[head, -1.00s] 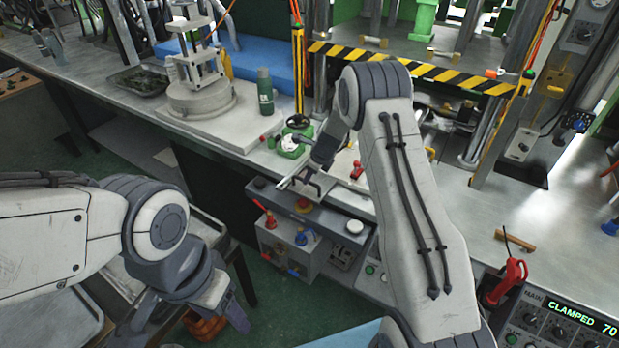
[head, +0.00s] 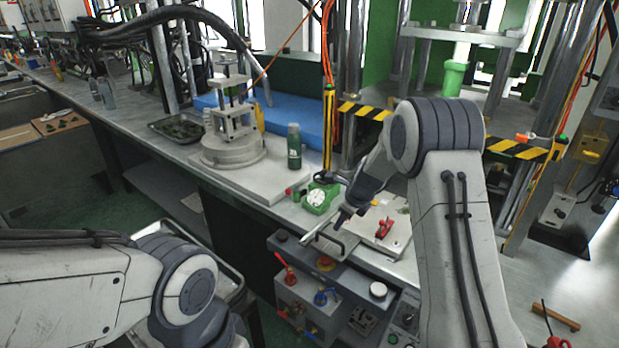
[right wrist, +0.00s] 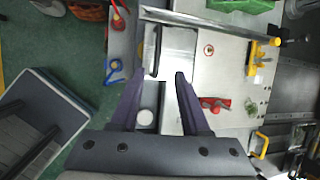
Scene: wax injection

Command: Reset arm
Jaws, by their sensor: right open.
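My right arm reaches down over the bench front in the head view. Its dark gripper (head: 346,214) hangs above the grey control box (head: 345,282), beside the metal plate with the red clamp (head: 384,229). In the right wrist view my right gripper (right wrist: 157,78) has its two fingers spread apart with nothing between them. A pale metal plate with a dark handle (right wrist: 157,52) lies below and beyond the fingertips. My left arm (head: 180,285) comes in low at the left of the head view; its gripper is cut off by the lower edge.
A green bottle (head: 294,146) and a round clamp stand (head: 232,148) are on the bench at the back. A press with a striped bar (head: 515,149) stands at the right. Red and blue valves (head: 286,268) stick up from the front box. Green floor lies open at the left.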

